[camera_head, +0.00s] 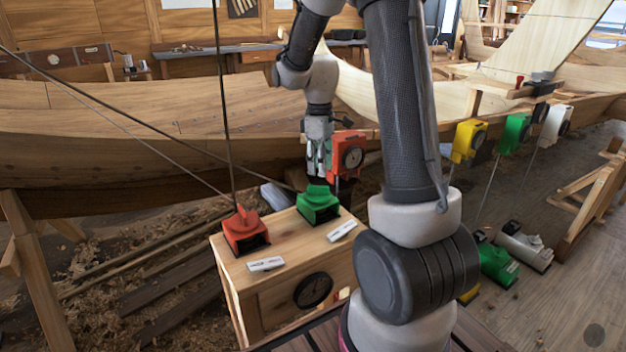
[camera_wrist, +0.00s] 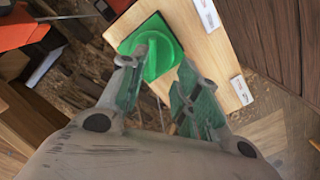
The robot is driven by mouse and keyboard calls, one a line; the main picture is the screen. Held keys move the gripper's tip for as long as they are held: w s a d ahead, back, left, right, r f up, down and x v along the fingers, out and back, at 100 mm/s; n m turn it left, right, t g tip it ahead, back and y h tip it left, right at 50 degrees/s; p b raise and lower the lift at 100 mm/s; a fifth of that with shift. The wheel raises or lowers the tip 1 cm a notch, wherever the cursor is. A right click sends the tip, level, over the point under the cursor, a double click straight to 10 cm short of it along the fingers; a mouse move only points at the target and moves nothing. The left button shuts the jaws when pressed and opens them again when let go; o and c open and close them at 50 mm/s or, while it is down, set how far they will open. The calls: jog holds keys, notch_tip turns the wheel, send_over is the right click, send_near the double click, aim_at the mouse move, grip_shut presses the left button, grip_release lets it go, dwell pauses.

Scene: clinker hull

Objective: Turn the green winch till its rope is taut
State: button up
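The green winch (camera_head: 318,207) sits on top of a wooden box (camera_head: 285,245), at its far right. In the wrist view the green winch (camera_wrist: 172,50) has a square base and a round top with a raised knob. My gripper (camera_head: 318,176) points down just above it in the head view. In the wrist view my gripper (camera_wrist: 158,72) is open, with the knob just ahead of the gap between its fingers. I cannot tell whether they touch it. A dark rope (camera_head: 150,125) runs from the upper left toward the green winch; its end and tautness are unclear.
A red winch (camera_head: 245,232) stands left of the green one, with a rope rising from it. White labels (camera_head: 266,264) and a dial (camera_head: 313,290) mark the box. An orange gauge (camera_head: 347,155) hangs close behind my gripper. The planked hull (camera_head: 130,150) runs behind.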

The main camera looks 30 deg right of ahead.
aim_at(318, 186)
jog(key=shift+w+r+n, duration=0.45)
jog(key=shift+w+n, duration=0.05)
jog(key=shift+n, duration=0.2)
jog(key=shift+f+n, duration=0.25)
jog(key=shift+n, duration=0.35)
notch_tip(318, 186, down, 7)
jog(key=shift+f, duration=0.2)
grip_shut()
